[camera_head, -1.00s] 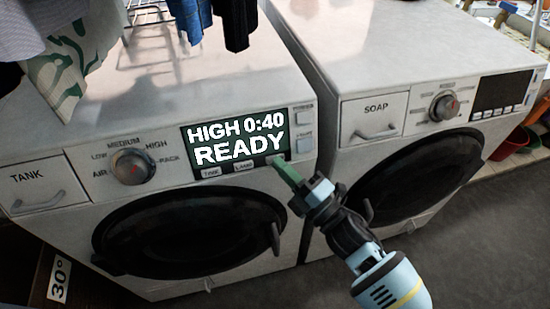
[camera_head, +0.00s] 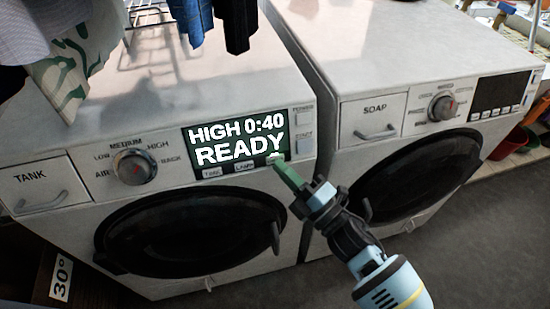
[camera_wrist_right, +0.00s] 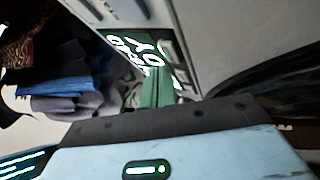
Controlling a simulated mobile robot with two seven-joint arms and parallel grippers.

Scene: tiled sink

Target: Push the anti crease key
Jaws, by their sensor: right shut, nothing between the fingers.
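The left machine, a white dryer (camera_head: 222,90), has a dark display (camera_head: 240,138) reading "HIGH 0:40 READY". Along its lower edge are a TANK key (camera_head: 212,173) and a second small key (camera_head: 245,166) with a blurred label. No label reading anti crease is legible. A small pale mark shows at the display's lower right corner, partly covered by my fingertips. My right gripper (camera_head: 282,168) is shut and empty, its green fingers at that corner. I cannot tell whether they touch the panel. The right wrist view shows the fingers (camera_wrist_right: 152,88) in front of the lit display (camera_wrist_right: 140,50).
A round knob (camera_head: 134,167) and tank drawer (camera_head: 42,186) are to the left. A second white machine (camera_head: 400,60) stands close on the right. Clothes (camera_head: 195,22) hang above. The dryer's round door (camera_head: 190,235) is below.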

